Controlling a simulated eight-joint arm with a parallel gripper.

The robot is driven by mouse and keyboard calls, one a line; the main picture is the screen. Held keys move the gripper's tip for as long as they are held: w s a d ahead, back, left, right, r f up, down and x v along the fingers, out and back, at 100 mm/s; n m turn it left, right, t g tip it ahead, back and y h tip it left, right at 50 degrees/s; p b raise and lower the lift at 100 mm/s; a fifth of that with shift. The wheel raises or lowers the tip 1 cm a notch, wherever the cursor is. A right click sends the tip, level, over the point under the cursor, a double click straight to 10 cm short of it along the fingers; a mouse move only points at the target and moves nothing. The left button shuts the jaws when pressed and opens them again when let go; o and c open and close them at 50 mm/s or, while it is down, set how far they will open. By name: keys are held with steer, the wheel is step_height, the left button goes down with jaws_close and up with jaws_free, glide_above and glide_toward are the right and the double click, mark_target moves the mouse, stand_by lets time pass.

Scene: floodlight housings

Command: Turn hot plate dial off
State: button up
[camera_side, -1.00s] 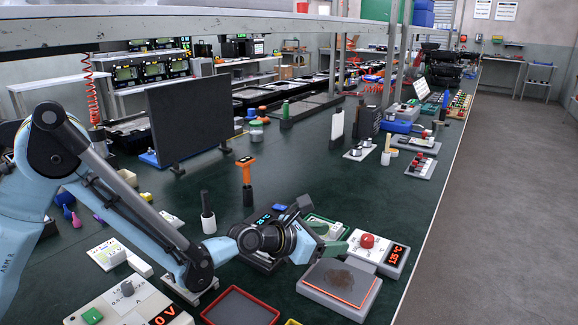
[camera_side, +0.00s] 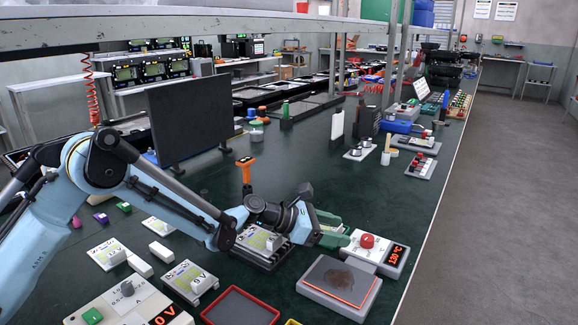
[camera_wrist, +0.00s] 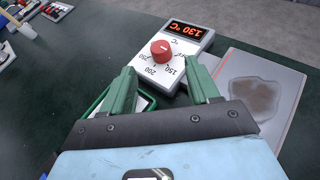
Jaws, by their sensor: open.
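The red dial (camera_side: 367,241) sits on a white control box (camera_side: 358,254) with a lit red display. In the wrist view the dial (camera_wrist: 161,50) is ringed by printed numbers, and the display (camera_wrist: 186,29) reads 130 °C, upside down. The dial's pointer is too small to read. The hot plate (camera_side: 327,271), grey with a brown stain on top, lies in front of the box. My gripper (camera_side: 341,230) is open and empty, its green fingers pointing at the dial from the left. In the wrist view the fingertips (camera_wrist: 160,74) appear just short of the dial, one to each side.
A red-rimmed dark tray (camera_side: 240,308) lies left of the hot plate. A green-edged device (camera_wrist: 143,104) lies partly under my fingers. An orange-handled tool (camera_side: 246,170) stands behind my wrist. The table's right edge runs close past the control box.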

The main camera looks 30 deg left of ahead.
mark_target(366, 238)
steer(key=x, duration=0.7)
steer(key=shift+w+d+f, duration=0.2)
steer(key=shift+w+d, duration=0.05)
steer(key=c, duration=1)
steer(key=shift+s+d+n+t+y, duration=0.1)
steer(key=shift+d+n+t+y, duration=0.05)
steer(key=shift+n+t+y, duration=0.95)
steer(key=shift+n+y, duration=0.3)
steer(key=shift+c, duration=0.2)
steer(key=o, duration=1)
steer(key=shift+o, duration=0.2)
